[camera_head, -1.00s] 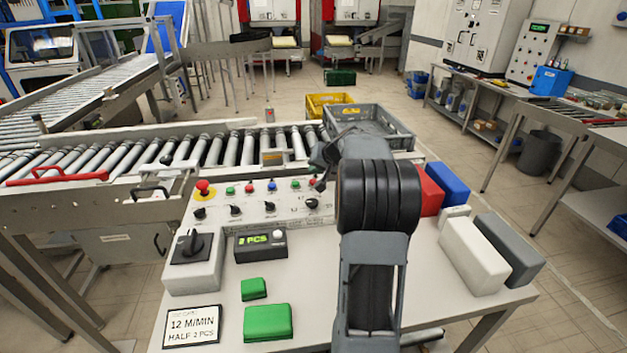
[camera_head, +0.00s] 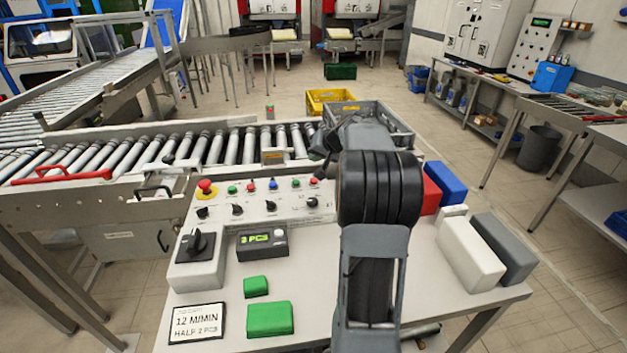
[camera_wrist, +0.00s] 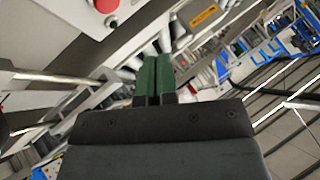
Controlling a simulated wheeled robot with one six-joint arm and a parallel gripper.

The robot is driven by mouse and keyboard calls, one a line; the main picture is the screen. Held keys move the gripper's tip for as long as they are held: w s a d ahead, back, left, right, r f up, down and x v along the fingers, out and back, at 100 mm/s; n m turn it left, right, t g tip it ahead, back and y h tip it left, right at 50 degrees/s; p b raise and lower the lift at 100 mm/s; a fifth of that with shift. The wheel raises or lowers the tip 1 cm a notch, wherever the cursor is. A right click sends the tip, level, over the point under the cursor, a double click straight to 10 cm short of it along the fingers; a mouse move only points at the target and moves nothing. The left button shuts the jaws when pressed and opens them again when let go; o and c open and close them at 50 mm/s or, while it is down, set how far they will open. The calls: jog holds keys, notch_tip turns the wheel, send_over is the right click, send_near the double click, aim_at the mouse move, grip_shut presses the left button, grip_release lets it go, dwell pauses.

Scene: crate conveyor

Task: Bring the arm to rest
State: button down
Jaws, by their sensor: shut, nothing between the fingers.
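My arm rises at the front of the control table in the head view, its dark wrist end reaching toward the rollers. My gripper shows in the wrist view (camera_wrist: 154,78), its two green-faced fingers together with nothing between them. In the head view the fingers are mostly hidden behind my arm and cannot be made out clearly. A red button (camera_wrist: 104,5) on a pale panel shows at the top of the wrist view, beyond the fingers.
The control table (camera_head: 370,285) holds a button panel (camera_head: 260,205), a display box (camera_head: 262,242), green blocks (camera_head: 270,318), and red, blue, white and grey blocks (camera_head: 470,252) at right. Behind are a roller conveyor (camera_head: 215,147), a grey crate (camera_head: 398,130) and a yellow crate (camera_head: 325,100).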

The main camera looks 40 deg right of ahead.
dwell(0.3)
jog(key=s+a+r+n+g, duration=0.1)
jog(key=s+a, duration=0.1)
jog(key=a, duration=0.4)
jog(key=s+a+n+g+p, duration=0.1)
jog(key=s+a, duration=0.2)
jog(key=a, duration=0.2)
jog(key=s+a+r+n+g, duration=0.1)
jog(key=s+a, duration=0.1)
jog(key=a, duration=0.4)
jog(key=s+a+f+n+g, duration=0.1)
jog(key=s+a+f+n, duration=0.1)
jog(key=s+a, duration=0.3)
jog(key=s+a+f+n+g+h+p, duration=0.1)
jog(key=s+a, duration=0.4)
jog(key=s, duration=0.8)
jog(key=shift+a+f+n+h, duration=0.3)
jog(key=shift+f+n, duration=0.3)
jog(key=shift+f, duration=0.35)
jog(key=c, duration=1.9)
grip_release()
